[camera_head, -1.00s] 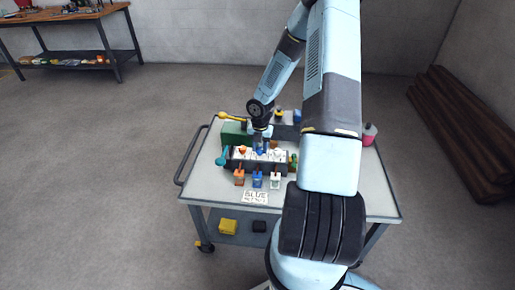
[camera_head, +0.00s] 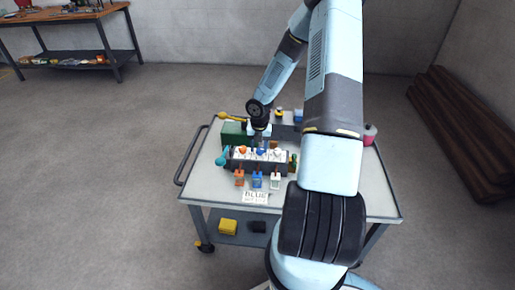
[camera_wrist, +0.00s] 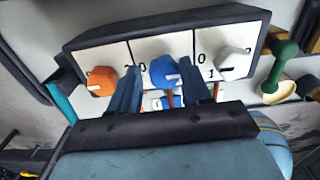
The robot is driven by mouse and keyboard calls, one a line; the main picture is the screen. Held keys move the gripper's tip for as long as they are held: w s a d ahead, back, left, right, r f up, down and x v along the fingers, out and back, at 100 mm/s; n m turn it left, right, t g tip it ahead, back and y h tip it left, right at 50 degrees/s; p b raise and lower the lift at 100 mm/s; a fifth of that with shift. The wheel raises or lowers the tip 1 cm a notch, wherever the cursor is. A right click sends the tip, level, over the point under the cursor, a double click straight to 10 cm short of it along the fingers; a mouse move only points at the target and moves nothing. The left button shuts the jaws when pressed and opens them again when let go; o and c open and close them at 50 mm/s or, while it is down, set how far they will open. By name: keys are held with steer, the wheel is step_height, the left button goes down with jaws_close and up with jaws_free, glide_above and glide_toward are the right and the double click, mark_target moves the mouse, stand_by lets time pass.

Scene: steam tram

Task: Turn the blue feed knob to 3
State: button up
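The blue knob (camera_head: 261,151) sits in the middle of a white-faced panel (camera_wrist: 110,58), between an orange knob (camera_head: 243,150) and a white knob (camera_head: 277,152). In the wrist view the blue knob (camera_wrist: 163,70) has a white pointer mark toward its lower right. A "0" is printed at its left; its other numbers are hidden or unreadable. My gripper (camera_wrist: 159,72) is open, its two dark blue fingers left and right of the blue knob, with gaps visible. Whether the fingertips reach down to the knob's depth is unclear. My gripper also shows above the panel in the head view (camera_head: 261,139).
The panel stands on a grey cart (camera_head: 220,188). Orange, blue and white tagged pieces hang at its front, above a card (camera_head: 255,197) reading "BLUE" with an unreadable second line. A green box (camera_head: 234,131), a teal-ended lever (camera_head: 222,159) and a pink item (camera_head: 370,134) are nearby.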

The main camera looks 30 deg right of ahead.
mark_target(259, 148)
steer(key=o, duration=0.3)
steer(key=shift+s+d, duration=0.1)
step_height(259, 148, up, 14)
steer(key=shift+f, duration=0.2)
stand_by(0.4)
stand_by(0.4)
